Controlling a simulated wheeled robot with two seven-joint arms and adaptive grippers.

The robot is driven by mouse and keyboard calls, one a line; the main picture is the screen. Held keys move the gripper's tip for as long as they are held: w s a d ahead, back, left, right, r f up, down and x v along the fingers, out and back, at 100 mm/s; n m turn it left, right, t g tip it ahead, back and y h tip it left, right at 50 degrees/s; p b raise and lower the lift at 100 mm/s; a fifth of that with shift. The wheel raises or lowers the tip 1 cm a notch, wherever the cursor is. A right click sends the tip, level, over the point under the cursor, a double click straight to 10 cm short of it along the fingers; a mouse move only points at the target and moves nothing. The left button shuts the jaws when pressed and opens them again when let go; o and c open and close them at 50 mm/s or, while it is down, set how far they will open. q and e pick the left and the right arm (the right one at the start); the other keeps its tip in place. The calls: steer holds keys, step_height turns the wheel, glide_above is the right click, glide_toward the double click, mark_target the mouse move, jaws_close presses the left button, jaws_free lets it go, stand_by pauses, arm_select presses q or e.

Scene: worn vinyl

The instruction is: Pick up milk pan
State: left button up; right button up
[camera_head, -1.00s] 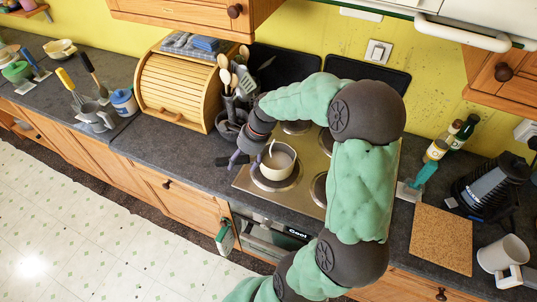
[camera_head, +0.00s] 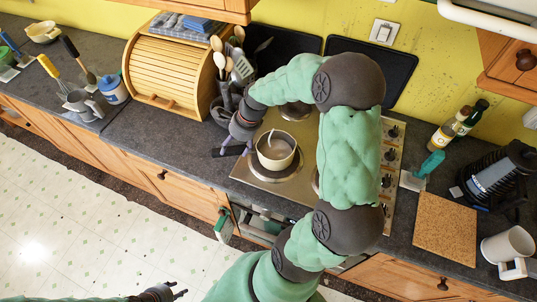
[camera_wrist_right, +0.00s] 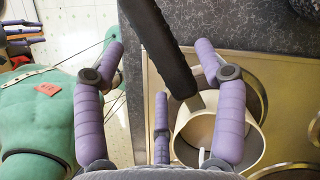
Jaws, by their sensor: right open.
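The milk pan (camera_head: 276,150) is a cream pot with a dark handle (camera_head: 228,151), standing upright on the front left burner of the hob. My right gripper (camera_wrist_right: 160,65) is open around the handle, with no clear contact visible. In the head view this gripper (camera_head: 242,138) is beside the pan, partly hidden by its arm. My left gripper (camera_head: 178,290) is low at the bottom left, fingers apart and empty.
The steel hob (camera_head: 245,172) lies under my right arm. A utensil pot (camera_head: 222,108) stands close behind the gripper, with a wooden bread box (camera_head: 165,80) to its left. Bottles (camera_head: 455,125), a cork board (camera_head: 445,228) and a white mug (camera_head: 508,246) are on the right.

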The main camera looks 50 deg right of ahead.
mark_target(232, 150)
steer(key=x, duration=0.4)
steer(key=shift+b, duration=0.3)
steer(key=shift+s, duration=0.1)
steer(key=c, duration=1.4)
jaws_close()
steer(key=shift+r, duration=0.1)
